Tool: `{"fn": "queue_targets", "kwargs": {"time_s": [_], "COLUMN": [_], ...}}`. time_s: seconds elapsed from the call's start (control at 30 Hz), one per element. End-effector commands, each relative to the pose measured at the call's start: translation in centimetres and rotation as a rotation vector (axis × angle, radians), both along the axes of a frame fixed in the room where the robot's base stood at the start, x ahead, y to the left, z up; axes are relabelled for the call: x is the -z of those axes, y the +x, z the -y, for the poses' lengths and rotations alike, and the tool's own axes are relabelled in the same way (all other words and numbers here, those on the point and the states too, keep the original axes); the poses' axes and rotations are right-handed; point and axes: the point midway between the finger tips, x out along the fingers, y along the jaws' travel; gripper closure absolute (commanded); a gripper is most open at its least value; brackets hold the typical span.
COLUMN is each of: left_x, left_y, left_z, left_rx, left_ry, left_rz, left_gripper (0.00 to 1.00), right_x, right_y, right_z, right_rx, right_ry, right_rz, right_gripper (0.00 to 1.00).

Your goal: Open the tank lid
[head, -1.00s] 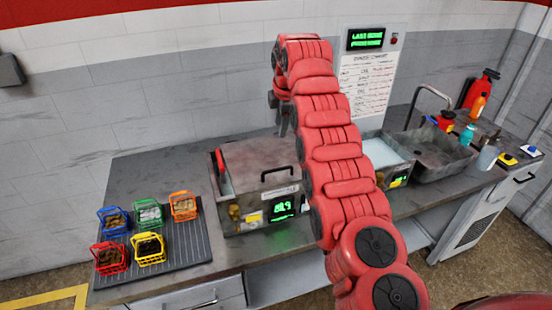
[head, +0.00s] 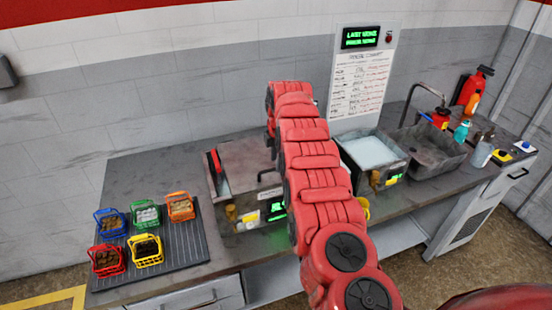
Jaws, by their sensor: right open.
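The left tank (head: 246,218) is a grey metal box on the bench with a green display on its front. Its grey lid (head: 245,160) lies flat over most of the top, with a pale strip showing at the left edge. A dark handle (head: 265,175) at the lid's front is partly hidden by my right arm. My right gripper (head: 272,146) is open, pointing down over the lid's right part, mostly hidden behind my arm links. I cannot tell whether it touches the lid. My left gripper is not in view.
A second tank (head: 400,178) with pale liquid stands open to the right, beside a grey sink (head: 440,160). Several small coloured baskets stand on a dark ribbed mat (head: 190,240) at the left. Bottles and a red extinguisher (head: 472,88) stand at the far right.

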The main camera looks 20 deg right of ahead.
Motion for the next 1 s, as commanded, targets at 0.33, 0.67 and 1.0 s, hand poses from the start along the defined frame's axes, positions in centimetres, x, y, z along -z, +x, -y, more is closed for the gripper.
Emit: {"fn": "queue_targets", "kwargs": {"time_s": [0.33, 0.67, 1.0], "left_x": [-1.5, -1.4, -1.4], "left_y": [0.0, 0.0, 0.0], "left_z": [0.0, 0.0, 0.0], "left_rx": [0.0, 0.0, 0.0], "left_ry": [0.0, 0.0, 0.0], "left_rz": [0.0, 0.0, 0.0], "left_gripper": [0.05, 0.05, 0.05], "right_x": [2.0, 2.0, 2.0], "right_y": [0.3, 0.3, 0.3], "right_z": [0.0, 0.0, -0.1], "right_rx": [0.0, 0.0, -0.001], "right_ry": [0.003, 0.003, 0.003], "right_rz": [-0.001, -0.001, -0.001], "right_gripper": [0.55, 0.8, 1.0]}}
